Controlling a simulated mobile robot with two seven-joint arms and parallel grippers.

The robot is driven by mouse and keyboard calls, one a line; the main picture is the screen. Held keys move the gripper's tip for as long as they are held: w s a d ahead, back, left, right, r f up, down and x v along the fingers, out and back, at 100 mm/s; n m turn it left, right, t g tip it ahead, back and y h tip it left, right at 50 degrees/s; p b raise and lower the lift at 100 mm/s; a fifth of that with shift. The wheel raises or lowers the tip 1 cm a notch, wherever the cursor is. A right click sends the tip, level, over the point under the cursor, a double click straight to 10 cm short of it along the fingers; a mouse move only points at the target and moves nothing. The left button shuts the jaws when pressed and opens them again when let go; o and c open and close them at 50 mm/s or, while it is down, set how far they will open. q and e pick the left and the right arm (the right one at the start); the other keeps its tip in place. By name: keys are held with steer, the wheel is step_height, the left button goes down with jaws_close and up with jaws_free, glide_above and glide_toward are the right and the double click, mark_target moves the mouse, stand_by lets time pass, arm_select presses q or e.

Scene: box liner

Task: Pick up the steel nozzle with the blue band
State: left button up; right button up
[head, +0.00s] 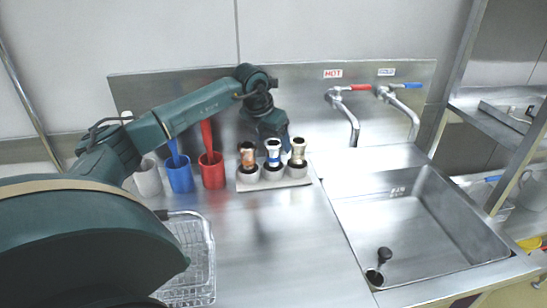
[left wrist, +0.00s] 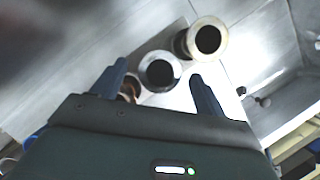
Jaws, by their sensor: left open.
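The steel nozzle with the blue band (head: 273,152) stands upright in the middle cup of a small rack (head: 275,185) on the counter. A copper-coloured nozzle (head: 248,154) stands to its left and a pale brass-like nozzle (head: 298,150) to its right. My left gripper (head: 276,137) is open, just above and behind the row. In the left wrist view the middle nozzle's round mouth (left wrist: 160,71) lies between the open fingertips (left wrist: 158,72); I cannot tell whether they touch it. The copper nozzle (left wrist: 130,88) is partly hidden by a finger. My right gripper is not in view.
White, blue (head: 180,178) and red (head: 213,173) cups stand left of the rack, with tall tools in the blue and red ones. A wire basket (head: 190,250) is in front. A sink (head: 415,225) with two taps lies right. The counter before the rack is clear.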

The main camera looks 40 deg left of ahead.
arm_select(q)
steer(key=c, duration=1.5)
